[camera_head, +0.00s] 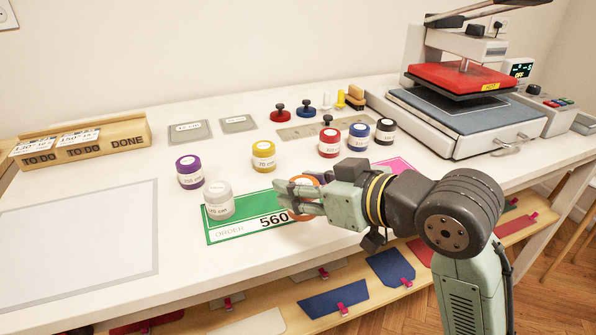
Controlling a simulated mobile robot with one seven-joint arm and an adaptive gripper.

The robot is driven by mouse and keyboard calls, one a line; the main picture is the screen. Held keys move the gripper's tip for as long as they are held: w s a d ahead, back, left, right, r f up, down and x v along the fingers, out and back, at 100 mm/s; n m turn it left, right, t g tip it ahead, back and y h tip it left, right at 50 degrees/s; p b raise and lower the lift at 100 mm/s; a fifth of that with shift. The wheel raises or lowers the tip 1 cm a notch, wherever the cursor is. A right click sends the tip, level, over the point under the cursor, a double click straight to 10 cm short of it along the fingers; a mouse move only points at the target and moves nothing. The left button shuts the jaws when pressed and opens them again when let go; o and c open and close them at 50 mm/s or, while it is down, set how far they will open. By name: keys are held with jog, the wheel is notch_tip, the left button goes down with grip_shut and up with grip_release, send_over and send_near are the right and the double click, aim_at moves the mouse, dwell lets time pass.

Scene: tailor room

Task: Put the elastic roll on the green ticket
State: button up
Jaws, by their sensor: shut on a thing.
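The green ticket (238,229) lies on the table, marked ORDER and 560. My gripper (284,189) reaches in from the right over the ticket's right end. It is shut on an orange roll (298,215), which is partly hidden by the fingers. I cannot tell whether this roll touches the ticket. A pale grey roll (218,203) with a white label stands at the ticket's left end, apart from my fingertips. No roll is legibly marked as elastic.
Purple (190,172), yellow (264,155), red (329,143), blue (358,137) and black (385,132) rolls stand behind. A pink ticket (396,164) lies partly behind my arm. A heat press (460,110) fills the back right. A pale mat (80,240) lies left.

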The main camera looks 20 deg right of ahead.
jog(key=w, duration=0.3)
jog(key=w+d+p, duration=0.1)
jog(key=w, duration=0.2)
jog(key=w+d+p, duration=0.1)
jog(key=w, duration=0.2)
jog(key=shift+d+f, duration=0.25)
jog(key=shift+f, duration=0.1)
jog(key=f, duration=0.1)
jog(key=w+f+p, duration=0.1)
jog(key=shift+d+f, duration=0.2)
jog(key=shift+f, duration=0.7)
jog(key=shift+f, duration=0.1)
jog(key=shift+a+f, duration=0.1)
jog(key=shift+f, duration=0.05)
jog(key=o, duration=1.1)
jog(key=shift+r, duration=0.25)
jog(key=b+v, duration=0.2)
jog(key=v, duration=1)
jog(key=shift+r, duration=0.1)
